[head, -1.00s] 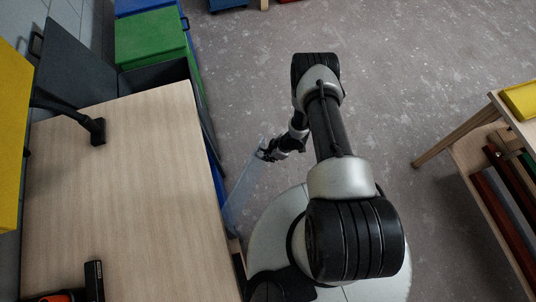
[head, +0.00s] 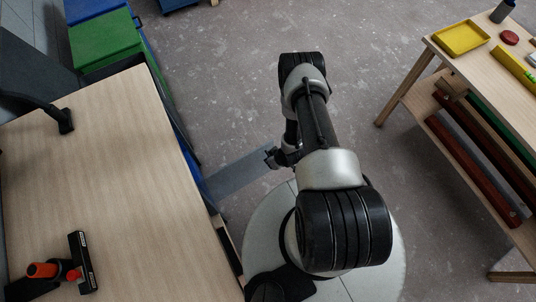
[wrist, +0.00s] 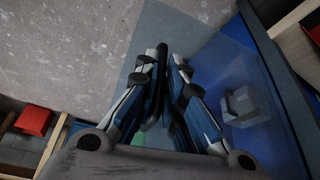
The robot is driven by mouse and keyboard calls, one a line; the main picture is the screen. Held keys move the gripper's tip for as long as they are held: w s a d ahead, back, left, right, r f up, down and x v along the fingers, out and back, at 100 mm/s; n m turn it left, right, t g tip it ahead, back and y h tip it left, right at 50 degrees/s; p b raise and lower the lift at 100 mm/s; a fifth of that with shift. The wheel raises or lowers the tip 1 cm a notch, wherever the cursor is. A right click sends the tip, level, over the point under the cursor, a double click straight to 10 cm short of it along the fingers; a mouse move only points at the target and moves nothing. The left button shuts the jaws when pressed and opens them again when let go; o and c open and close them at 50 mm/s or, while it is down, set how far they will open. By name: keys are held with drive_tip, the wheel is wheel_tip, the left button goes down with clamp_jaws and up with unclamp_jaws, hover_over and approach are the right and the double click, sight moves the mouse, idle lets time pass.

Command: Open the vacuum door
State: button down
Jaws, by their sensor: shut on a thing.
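The vacuum door is a translucent blue-grey panel (head: 238,171) at the bench's right side in the head view, standing out from it at a wide angle. In the wrist view the door (wrist: 215,50) fills the middle and right. My gripper (head: 271,156) is at the door's outer end. In the wrist view my gripper (wrist: 163,66) is shut on a dark upright handle (wrist: 161,58). The fingers cover part of the handle. A pale boxy shape (wrist: 243,106) shows through the bluish area at right; I cannot tell what it is.
The wooden bench (head: 110,160) carries a black nozzle (head: 64,120) and an orange-black tool (head: 60,270). Blue and green bins (head: 100,40) stand behind it. A wooden rack (head: 450,55) with battens is at right. Grey floor (head: 230,80) lies clear between.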

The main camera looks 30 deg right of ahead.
drive_tip(key=shift+s, duration=0.5)
drive_tip(key=c, duration=1.7)
unclamp_jaws()
drive_tip(key=shift+s+r, duration=0.1)
drive_tip(key=v, duration=1.1)
drive_tip(key=shift+s+r, duration=0.25)
drive_tip(key=shift+r, duration=0.1)
drive_tip(key=shift+w, duration=0.1)
